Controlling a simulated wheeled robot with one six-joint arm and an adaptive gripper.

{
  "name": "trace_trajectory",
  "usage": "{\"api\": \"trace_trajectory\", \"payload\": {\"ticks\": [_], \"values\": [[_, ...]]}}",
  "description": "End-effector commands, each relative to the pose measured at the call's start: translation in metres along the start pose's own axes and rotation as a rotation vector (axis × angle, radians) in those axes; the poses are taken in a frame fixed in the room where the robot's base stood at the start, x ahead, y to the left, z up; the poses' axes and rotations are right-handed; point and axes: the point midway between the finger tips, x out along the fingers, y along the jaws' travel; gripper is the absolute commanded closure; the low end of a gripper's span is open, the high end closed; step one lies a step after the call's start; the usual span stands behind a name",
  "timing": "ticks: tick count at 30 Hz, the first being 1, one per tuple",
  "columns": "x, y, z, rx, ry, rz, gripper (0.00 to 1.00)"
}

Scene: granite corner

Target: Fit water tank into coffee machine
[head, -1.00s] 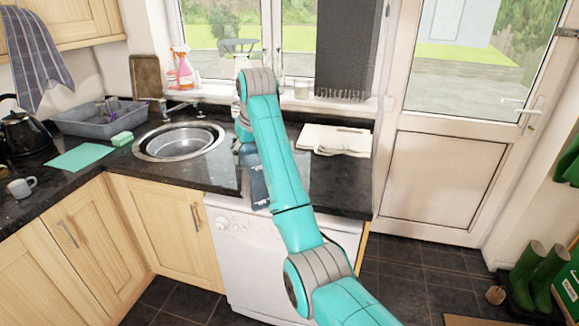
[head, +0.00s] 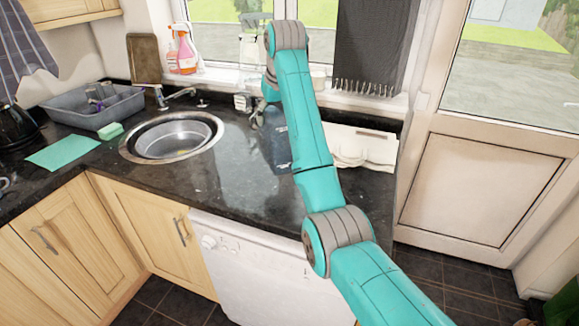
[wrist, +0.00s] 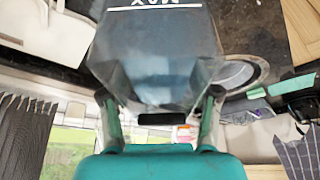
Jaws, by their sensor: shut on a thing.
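The water tank (head: 277,140) is a dark, see-through blue container with white marks. In the head view it hangs over the worktop, partly hidden behind my arm. In the wrist view the tank (wrist: 155,50) fills the upper middle, with white lettering near the top edge. My gripper (wrist: 158,105) is shut on it, with one finger on each side. My arm hides most of the gripper in the head view. I see no coffee machine in either view.
The dark worktop (head: 95,180) has a round sink (head: 172,137) left of the tank. A grey dish tub (head: 92,108), green sponge (head: 110,131) and green mat (head: 62,152) lie left. Spray bottles (head: 183,52) stand by the window.

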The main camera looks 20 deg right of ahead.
Motion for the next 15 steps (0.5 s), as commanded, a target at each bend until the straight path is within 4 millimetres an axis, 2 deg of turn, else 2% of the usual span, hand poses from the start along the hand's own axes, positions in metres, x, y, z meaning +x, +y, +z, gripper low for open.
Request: {"api": "trace_trajectory", "payload": {"ticks": [12, 15], "values": [[0.050, 0.000, 0.021, 0.000, 0.002, 0.000, 1.00], [0.055, 0.000, 0.022, 0.000, 0.003, 0.000, 1.00]]}}
